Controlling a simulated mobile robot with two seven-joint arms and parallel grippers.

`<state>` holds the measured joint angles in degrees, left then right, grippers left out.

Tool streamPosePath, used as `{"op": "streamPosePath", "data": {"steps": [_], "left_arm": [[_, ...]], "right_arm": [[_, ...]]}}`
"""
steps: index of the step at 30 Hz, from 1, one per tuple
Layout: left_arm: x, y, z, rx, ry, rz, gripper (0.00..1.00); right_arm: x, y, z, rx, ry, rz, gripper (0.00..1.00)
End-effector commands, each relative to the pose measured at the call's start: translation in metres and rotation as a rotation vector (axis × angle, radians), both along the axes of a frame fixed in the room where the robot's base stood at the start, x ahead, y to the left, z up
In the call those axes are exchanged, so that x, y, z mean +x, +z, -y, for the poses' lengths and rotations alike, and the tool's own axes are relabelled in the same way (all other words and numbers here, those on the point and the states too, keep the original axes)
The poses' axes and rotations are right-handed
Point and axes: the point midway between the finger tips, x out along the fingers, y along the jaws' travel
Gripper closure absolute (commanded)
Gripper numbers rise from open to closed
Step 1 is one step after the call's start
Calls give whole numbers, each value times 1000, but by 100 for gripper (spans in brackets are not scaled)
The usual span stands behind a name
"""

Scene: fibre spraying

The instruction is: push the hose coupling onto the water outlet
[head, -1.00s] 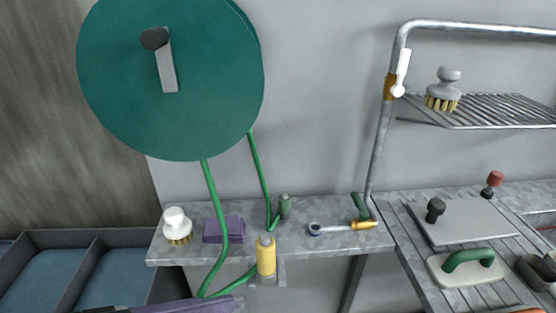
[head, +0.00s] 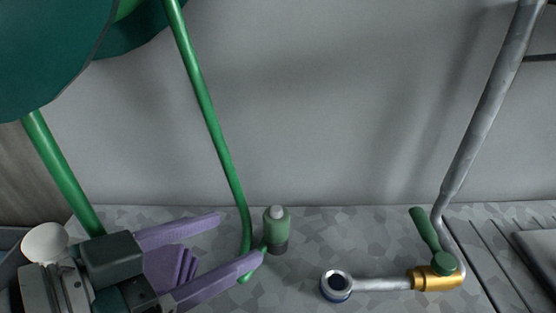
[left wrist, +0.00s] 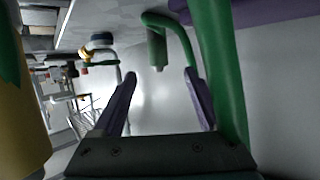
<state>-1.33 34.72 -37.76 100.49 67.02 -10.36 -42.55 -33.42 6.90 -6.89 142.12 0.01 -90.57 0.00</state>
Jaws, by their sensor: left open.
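The hose coupling (head: 277,230) is a green-grey cylinder standing on the shelf, with the green hose (head: 212,120) curving into it. It also shows in the left wrist view (left wrist: 157,50). My left gripper (head: 237,240) is open and empty, its two purple fingers pointing right toward the coupling. In the left wrist view the coupling lies just beyond the fingertips, in line with the gap. The water outlet (head: 337,285), a blue-rimmed ring on a short pipe with a brass valve (head: 437,278) and green lever, is right of the coupling, apart from it. My right gripper is not in view.
A white brush knob (head: 45,243) is at the left. A yellow cylinder (left wrist: 20,110) is close at the wrist view's left edge. The steel pipe (head: 490,100) rises at the right.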

Motion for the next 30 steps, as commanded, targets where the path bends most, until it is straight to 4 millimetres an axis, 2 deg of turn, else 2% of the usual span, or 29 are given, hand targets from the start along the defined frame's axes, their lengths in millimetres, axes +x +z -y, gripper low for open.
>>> {"op": "streamPosePath", "data": {"steps": [8, 12, 16, 25, 30], "left_arm": [[20, -8, 21, -2, 0, -2, 24], [34, -11, 38, -4, 0, -1, 24], [45, -20, 49, -2, -1, -2, 24], [48, -21, 52, 1, -2, -2, 24], [48, -21, 52, 1, -2, -2, 43]], "right_arm": [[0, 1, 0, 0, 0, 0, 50], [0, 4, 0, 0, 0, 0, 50], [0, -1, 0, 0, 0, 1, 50], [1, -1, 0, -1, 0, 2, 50], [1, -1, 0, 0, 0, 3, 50]]}}
